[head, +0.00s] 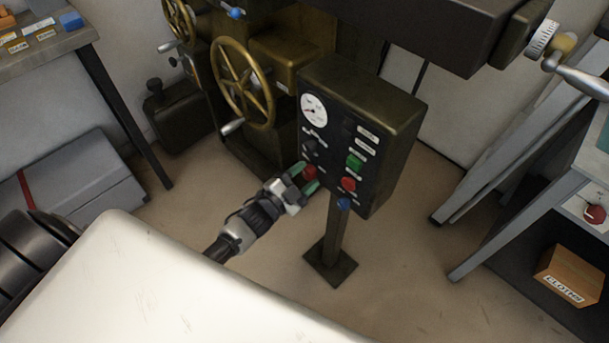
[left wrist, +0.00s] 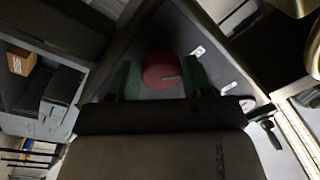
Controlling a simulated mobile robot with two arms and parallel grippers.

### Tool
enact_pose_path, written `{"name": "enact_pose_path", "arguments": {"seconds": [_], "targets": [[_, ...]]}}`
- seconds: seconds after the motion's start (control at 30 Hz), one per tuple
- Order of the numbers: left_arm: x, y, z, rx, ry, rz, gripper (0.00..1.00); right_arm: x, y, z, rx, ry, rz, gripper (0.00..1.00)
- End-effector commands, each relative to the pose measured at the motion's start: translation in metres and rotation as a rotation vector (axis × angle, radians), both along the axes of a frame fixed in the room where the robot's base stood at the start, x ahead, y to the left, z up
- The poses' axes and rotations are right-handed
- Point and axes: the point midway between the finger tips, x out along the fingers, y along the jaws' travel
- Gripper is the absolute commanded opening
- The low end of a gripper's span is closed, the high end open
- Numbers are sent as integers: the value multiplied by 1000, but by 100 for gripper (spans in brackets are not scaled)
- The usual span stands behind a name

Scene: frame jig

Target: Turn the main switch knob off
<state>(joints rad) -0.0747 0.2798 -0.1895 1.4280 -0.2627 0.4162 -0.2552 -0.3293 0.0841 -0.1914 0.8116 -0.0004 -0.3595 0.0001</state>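The control panel (head: 338,160) is a dark box on a post, turned partly away. A round red knob (head: 310,173) sits low on its left side; I take it for the main switch knob. My left gripper (head: 305,178) has its green fingers on either side of this knob. In the left wrist view the red knob (left wrist: 162,70) shows face-on between the fingers, with a short pale mark right of its middle. The fingers lie very close to its rim; I cannot tell whether they press on it. My right gripper is not in view.
The panel also carries a white gauge (head: 313,109), a green button (head: 354,161), a red button (head: 348,184) and a blue knob (head: 343,204) underneath. A brass handwheel (head: 243,84) stands left of it. A grey bench frame (head: 520,180) is at the right. The floor before the post is clear.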

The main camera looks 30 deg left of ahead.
Motion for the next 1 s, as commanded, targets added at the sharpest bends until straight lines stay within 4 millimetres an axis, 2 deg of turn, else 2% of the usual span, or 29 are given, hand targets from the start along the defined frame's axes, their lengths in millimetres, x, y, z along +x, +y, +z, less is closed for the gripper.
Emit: {"name": "enact_pose_path", "arguments": {"seconds": [0.03,0.1,0.13,0.47,0.57,0.9,1.0], "targets": [[0,0,0,0,0,0,58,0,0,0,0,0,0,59],[0,0,0,1,0,0,68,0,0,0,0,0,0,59],[0,0,0,1,0,0,69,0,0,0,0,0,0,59],[-5,2,0,3,-2,0,69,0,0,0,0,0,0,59],[-17,6,-2,4,1,0,69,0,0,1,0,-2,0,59],[-80,29,-9,2,2,0,69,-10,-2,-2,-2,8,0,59],[-92,34,-10,1,0,1,69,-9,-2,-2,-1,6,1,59]]}}
